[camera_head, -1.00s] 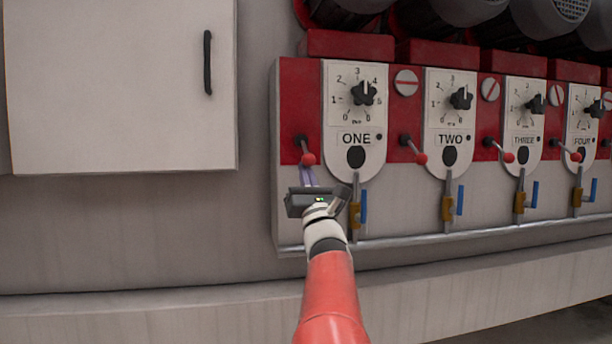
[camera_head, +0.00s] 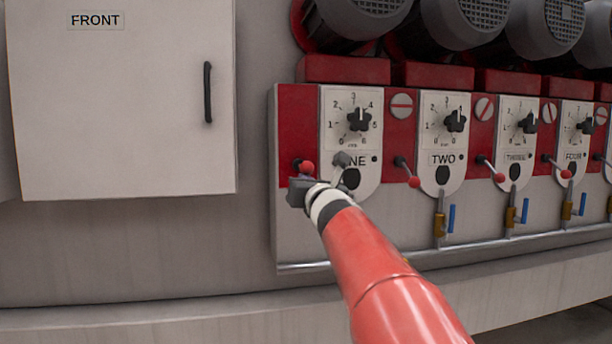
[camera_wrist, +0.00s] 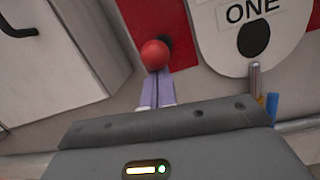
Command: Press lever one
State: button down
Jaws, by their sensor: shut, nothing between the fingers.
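Lever one has a red ball knob (camera_head: 306,167) on a dark pivot, on the red strip left of the ONE panel (camera_head: 334,112). In the wrist view its knob (camera_wrist: 155,54) sits just beyond the tips of my gripper (camera_wrist: 157,74), with the dark pivot partly behind it. My gripper (camera_head: 304,180) is shut and empty, its pale purple fingers side by side, just below the knob. The tips look to be touching or almost touching the knob's underside. The lever sticks out nearly level, while the neighbouring levers slant down. In the head view, my gripper body hides most of the fingers.
Panels TWO (camera_head: 442,140), THREE and FOUR, with similar levers, stand to the right. A blue-handled valve (camera_head: 451,218) hangs below TWO. A white cabinet door (camera_head: 120,110) with a black handle is at the left. Dark motors (camera_head: 455,22) line the top.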

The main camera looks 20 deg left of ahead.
aim_at(307, 164)
jog(key=shift+d+r+h+p, duration=0.15)
jog(key=shift+r+h+p, duration=0.15)
jog(key=shift+r+p, duration=0.1)
jog(key=shift+s+r+p, duration=0.1)
jog(key=shift+r+p, duration=0.5)
jog(key=shift+p, duration=0.3)
jog(key=shift+r+p, duration=0.9)
jog(key=shift+r, duration=0.95)
notch_tip(307, 164, down, 5)
jog(key=b, duration=0.4)
jog(key=s+d+r, duration=0.3)
jog(key=s+d, duration=0.1)
jog(key=s, duration=0.3)
jog(key=shift+s+d+g+b, duration=0.15)
jog(key=shift+s+g+b, duration=0.15)
jog(key=shift+b, duration=0.1)
